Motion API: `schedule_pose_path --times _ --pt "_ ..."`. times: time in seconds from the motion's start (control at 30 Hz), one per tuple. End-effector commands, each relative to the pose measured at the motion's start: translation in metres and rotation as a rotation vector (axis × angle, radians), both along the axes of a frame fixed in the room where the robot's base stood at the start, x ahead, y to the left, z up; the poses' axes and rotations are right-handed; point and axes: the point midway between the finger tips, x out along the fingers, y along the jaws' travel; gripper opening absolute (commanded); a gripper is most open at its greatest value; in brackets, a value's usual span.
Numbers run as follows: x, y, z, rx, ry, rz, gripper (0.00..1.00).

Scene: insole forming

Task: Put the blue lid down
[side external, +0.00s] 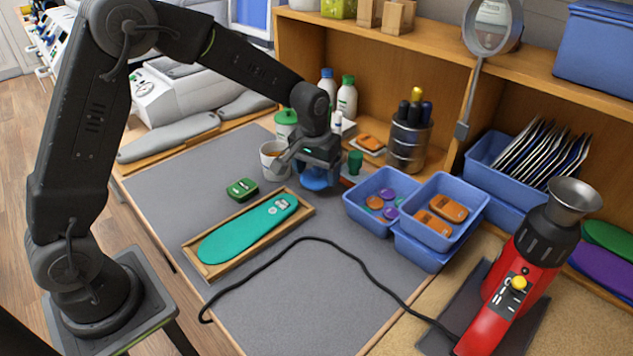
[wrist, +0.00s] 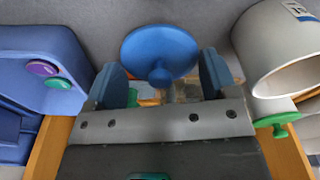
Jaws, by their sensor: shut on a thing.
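The blue lid (side external: 315,184) is a round disc, seen beneath my gripper (side external: 317,165) at the back of the grey mat in the side view. In the wrist view the lid (wrist: 158,47) shows its flat round face and a small blue knob, between and beyond the two blue-grey fingers of my gripper (wrist: 163,80). My gripper is shut on the lid, at its knob side. The lid is low over the mat; I cannot tell whether it touches. The exact contact at the fingertips is unclear.
A white mug (side external: 270,165) stands close left of the lid, and blue bins (side external: 375,212) with discs stand close right. A teal insole (side external: 245,230) lies in a wooden tray in front. A black cable (side external: 345,258) crosses the mat. The mat's front is mostly clear.

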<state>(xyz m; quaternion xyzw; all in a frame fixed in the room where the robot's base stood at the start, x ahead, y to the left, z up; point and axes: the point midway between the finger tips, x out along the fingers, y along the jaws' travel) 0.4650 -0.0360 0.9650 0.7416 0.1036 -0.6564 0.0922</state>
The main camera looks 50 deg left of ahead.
Motion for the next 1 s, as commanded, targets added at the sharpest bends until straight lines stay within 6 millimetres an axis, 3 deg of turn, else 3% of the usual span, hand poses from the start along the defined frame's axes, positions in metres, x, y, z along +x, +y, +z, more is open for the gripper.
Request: schedule_pose_path --times 0.27,0.63,0.67,0.87,1.0 --pt "-0.001 0.0 -0.034 0.0 0.003 0.001 0.57" --pt "0.0 0.0 -0.038 0.001 0.001 0.001 0.57" --pt "0.0 0.0 -0.038 0.001 0.001 0.001 0.8" --pt "0.0 0.0 -0.038 0.0 0.0 0.001 0.99" --pt "0.0 0.0 -0.038 0.0 0.0 0.001 1.0"
